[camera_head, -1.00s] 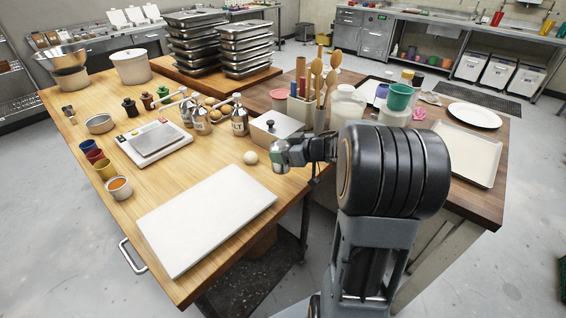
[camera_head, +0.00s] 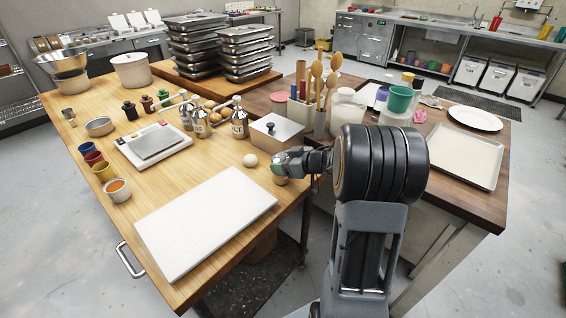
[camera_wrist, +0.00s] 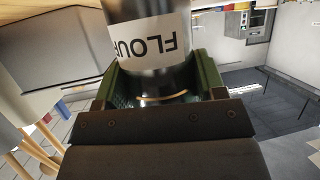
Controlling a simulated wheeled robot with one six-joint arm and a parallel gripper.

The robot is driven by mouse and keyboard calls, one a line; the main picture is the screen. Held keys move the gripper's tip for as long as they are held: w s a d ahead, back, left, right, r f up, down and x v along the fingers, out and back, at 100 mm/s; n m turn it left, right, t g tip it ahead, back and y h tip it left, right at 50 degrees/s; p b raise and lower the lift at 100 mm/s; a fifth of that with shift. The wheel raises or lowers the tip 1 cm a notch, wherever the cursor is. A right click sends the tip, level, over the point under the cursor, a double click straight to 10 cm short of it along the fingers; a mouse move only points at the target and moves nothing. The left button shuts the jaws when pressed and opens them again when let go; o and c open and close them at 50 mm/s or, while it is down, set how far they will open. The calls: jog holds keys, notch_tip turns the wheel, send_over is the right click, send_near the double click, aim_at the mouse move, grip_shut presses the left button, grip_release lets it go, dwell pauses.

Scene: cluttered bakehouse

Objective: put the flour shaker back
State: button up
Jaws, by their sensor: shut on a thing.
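The flour shaker (camera_wrist: 150,45) is a shiny metal cylinder with a white FLOUR label, upside down in the wrist view. My gripper (camera_wrist: 158,82) is shut on it, with green-lined jaws on either side. In the head view my gripper (camera_head: 288,165) is over the near right edge of the light wooden table (camera_head: 115,215), and only a little of the shaker shows there. Similar metal shakers stand mid-table: one labelled SALT (camera_head: 239,124), another (camera_head: 201,124) to its left, and one (camera_head: 186,112) behind.
A white ball or egg (camera_head: 250,160) lies just left of my gripper. A lidded box (camera_head: 277,132) stands behind it. A white board (camera_head: 205,222) covers the front of the table. A scale (camera_head: 153,146) stands at left. The utensil holder (camera_head: 300,112) is behind right.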

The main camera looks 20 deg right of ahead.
jog(key=shift+f, duration=0.15)
jog(key=o, duration=1.1)
jog(key=shift+c, duration=0.2)
